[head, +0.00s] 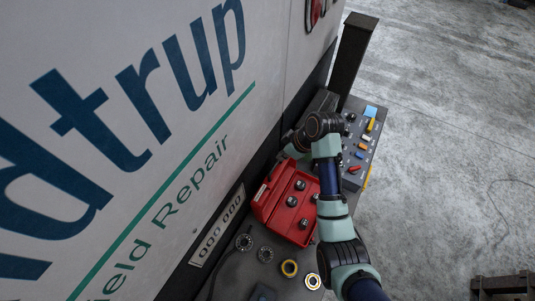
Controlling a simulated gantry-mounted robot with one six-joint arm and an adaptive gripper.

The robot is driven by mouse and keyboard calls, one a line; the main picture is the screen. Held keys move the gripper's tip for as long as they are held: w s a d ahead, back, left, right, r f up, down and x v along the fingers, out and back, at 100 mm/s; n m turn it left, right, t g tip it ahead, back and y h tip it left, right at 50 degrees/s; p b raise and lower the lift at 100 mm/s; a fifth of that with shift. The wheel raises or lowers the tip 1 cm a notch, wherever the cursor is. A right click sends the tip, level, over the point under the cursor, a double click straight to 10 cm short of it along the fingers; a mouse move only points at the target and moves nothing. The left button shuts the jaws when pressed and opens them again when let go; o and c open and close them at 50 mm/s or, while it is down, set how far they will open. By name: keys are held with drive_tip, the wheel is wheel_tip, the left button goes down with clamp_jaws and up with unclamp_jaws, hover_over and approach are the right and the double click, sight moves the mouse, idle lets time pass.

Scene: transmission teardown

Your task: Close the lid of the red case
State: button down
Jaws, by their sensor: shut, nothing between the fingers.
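The red case (298,222) stands open on the dark bench, with several dark round parts in its tray. Its red lid (268,196) is raised along the left side, towards the panel. My arm reaches over from the lower right, across the case's right edge. My gripper (288,146) is beyond the far end of the case, near the upper end of the lid. It is shut and holds nothing. It is small and partly hidden by my wrist, so I cannot tell whether it touches the lid.
A large lettered panel (130,130) walls off the left side. A grey board with coloured blocks (370,124) lies right of the case. Bearing rings (289,268) and gears (244,242) lie in front. A dark post (350,60) rises behind.

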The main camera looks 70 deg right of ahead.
drive_tip(key=b, duration=0.2)
hover_over(276, 180)
drive_tip(key=w+d, duration=0.3)
wheel_tip(276, 180, down, 8)
drive_tip(key=shift+w+f, duration=0.1)
drive_tip(key=shift+f, duration=0.1)
drive_tip(key=shift+a+r+p, duration=0.1)
drive_tip(key=shift+p, duration=0.2)
